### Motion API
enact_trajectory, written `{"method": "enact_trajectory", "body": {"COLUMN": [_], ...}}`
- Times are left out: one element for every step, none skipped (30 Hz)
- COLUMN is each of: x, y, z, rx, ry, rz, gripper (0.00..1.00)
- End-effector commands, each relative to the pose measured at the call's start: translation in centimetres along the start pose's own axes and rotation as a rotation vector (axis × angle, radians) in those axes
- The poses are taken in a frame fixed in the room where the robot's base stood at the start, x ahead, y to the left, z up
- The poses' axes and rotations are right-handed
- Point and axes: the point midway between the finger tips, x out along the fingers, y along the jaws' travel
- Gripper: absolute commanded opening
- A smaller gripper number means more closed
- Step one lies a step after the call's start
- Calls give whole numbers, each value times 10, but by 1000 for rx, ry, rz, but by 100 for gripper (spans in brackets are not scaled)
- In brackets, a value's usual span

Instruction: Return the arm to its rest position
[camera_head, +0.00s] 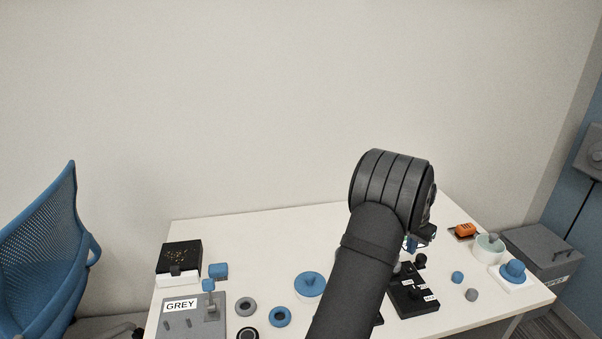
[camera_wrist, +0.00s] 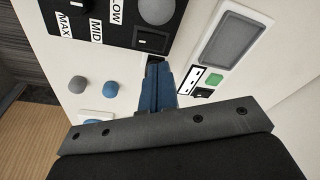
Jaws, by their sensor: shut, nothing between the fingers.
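My gripper (camera_wrist: 157,88) shows in the wrist view as two blue fingers pressed together, with nothing between them. It points down over the white table (camera_head: 262,232), between a black panel (camera_wrist: 110,12) marked MAX, MID and LOW and a white device with a grey screen (camera_wrist: 228,38). In the head view my arm rises from the bottom and bends down over the right half of the table. It hides most of the gripper there; only a small blue part (camera_head: 411,244) shows below the wrist. I cannot tell whether the fingertips touch anything.
The black panel (camera_head: 405,303) stands close to my arm. A grey box marked GREY (camera_head: 190,328), a blue round lid (camera_head: 310,283) and rings (camera_head: 280,316) lie left. An orange item (camera_head: 465,230), a pale green bowl (camera_head: 488,250) and a blue knob (camera_head: 513,270) stand right. The space above the table is clear.

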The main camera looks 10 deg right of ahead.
Motion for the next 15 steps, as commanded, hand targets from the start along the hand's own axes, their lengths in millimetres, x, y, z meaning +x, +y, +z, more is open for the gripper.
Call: {"method": "enact_trajectory", "body": {"x": [9,14,20,24,28,33,36,38,41,43,44,46,47,46,45], "y": [0,0,0,0,0,0,0,0,0,0,0,0,0,0,0], "z": [2,3,4,4,5,6,6,6,7,7,7,7,7,7,7], "rx": [0,0,0,0,0,0,0,0,0,0,0,0,0,0,0], "ry": [-4,-4,-3,-4,-4,-4,-3,-3,-3,-2,-2,-1,-1,0,0], "rz": [1,1,1,1,1,1,1,1,1,1,1,1,1,0,0], "gripper": [0,0,0,0,0,0,0,0,0,0,0,0,0,0,0]}}
